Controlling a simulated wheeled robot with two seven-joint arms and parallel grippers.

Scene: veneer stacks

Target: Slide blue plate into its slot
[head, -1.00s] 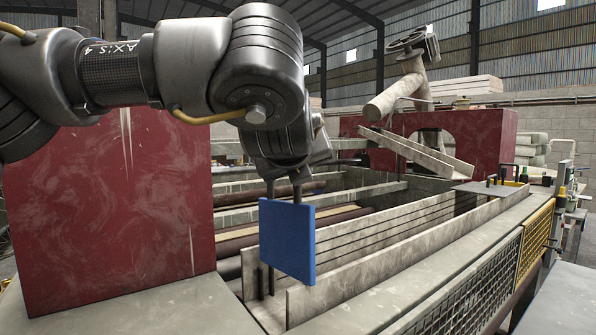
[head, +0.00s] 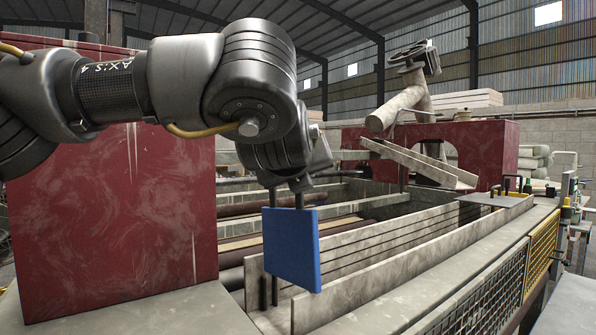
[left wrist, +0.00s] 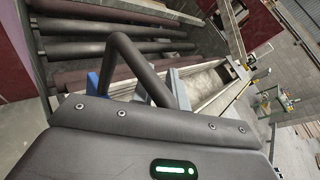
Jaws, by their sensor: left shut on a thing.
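The blue plate (head: 291,252) is upright in the head view, at the near end of a long grey trough (head: 345,295) with parallel upright walls. My left gripper (head: 287,200) is shut on the plate's upper part, with its two dark fingers above the top edge. The plate hides part of the trough's near end, and I cannot tell whether its lower edge is between the walls. In the left wrist view a small strip of blue (left wrist: 93,83) shows behind the dark gripper parts. My right gripper is not in view.
A large red block (head: 105,200) stands left of the trough, and another red block with an arch (head: 490,145) stands at the back. A yellow and grey mesh guard (head: 480,290) runs along the right side. Tilted grey boards (head: 425,165) lie at the far end.

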